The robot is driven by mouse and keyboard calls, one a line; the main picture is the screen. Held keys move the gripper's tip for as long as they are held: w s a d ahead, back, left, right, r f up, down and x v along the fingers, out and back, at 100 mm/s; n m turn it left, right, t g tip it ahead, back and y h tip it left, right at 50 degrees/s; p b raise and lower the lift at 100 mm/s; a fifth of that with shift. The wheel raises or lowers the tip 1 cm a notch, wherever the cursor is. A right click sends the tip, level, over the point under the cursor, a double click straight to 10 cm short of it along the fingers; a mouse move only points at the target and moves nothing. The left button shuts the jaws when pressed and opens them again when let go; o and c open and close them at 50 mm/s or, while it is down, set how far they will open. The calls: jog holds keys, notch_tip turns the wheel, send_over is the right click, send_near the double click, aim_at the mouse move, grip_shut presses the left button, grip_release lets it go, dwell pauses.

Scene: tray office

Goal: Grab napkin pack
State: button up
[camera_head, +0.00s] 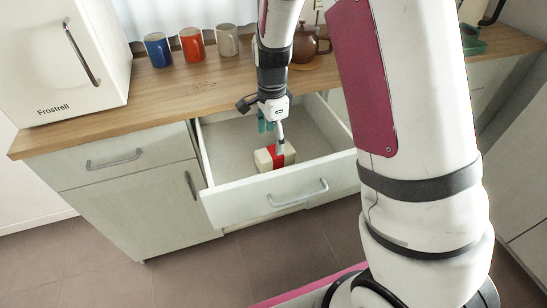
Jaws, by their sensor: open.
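The napkin pack (265,160), a cream block with a red band, lies in the open drawer (225,140) near its front panel. My gripper (270,140) points down into the drawer, just above and behind the pack in this view. Its jaws are open and nothing shows between them. One finger overlaps the red band in the picture; I cannot tell whether it touches the pack. My arm hides part of the drawer's back.
The drawer front (285,197) and side walls surround the pack. On the wooden counter (180,90) stand blue (158,50), orange (192,45) and beige (227,40) mugs, and a brown teapot (308,45). A white fridge (60,60) is at the left.

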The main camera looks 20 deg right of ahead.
aim_at(275, 157)
jog(key=shift+d+f+b, duration=0.2)
jog(key=shift+f+b, duration=0.15)
jog(key=shift+f, duration=1.35)
jog(key=shift+d+f+b, duration=0.2)
jog(key=shift+f+b, duration=0.15)
jog(key=shift+f, duration=1.35)
jog(key=shift+c, duration=0.3)
jog(key=c, duration=1.2)
